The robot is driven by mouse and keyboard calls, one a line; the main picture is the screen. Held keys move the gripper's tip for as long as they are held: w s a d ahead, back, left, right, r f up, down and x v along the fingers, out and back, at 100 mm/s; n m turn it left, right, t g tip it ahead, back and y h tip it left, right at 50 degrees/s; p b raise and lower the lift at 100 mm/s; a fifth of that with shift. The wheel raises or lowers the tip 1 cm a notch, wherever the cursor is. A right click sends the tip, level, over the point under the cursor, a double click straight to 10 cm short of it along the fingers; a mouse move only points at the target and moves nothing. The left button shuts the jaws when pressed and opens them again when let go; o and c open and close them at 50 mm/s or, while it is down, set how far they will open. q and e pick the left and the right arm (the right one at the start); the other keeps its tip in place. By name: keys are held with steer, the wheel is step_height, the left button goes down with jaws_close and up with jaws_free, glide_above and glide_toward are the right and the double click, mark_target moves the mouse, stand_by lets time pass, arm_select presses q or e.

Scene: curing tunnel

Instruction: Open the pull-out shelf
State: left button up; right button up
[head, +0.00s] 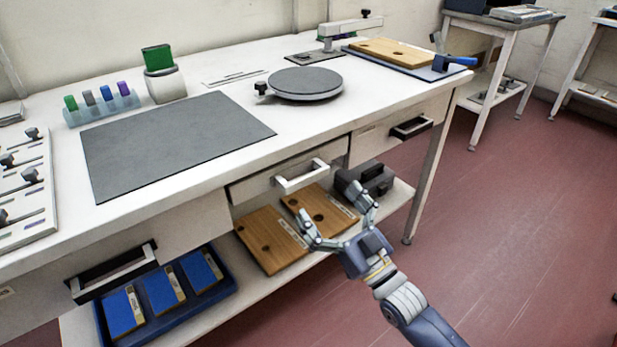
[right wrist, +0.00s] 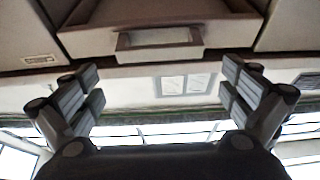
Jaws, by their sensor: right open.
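The likely pull-out shelf is the middle front (head: 255,186) under the workbench top, with a pale bar handle (head: 303,177). In the right wrist view the same front (right wrist: 85,38) and its handle (right wrist: 160,40) lie ahead of the fingers. I cannot tell whether it stands slightly proud of its neighbours. My right gripper (head: 332,208) is open and empty, a little below and to the right of the handle, apart from it. The fingers (right wrist: 162,85) also show in the right wrist view, spread wider than the handle. My left gripper is not in view.
The lower shelf (head: 398,197) holds wooden boards (head: 270,240), a dark case (head: 372,180) and a blue tray (head: 230,281). The red floor (head: 500,240) at right is clear.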

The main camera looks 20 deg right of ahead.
mark_target(309, 178)
steer(key=shift+x, duration=3.6)
steer(key=shift+f, duration=0.1)
steer(key=c, duration=1.2)
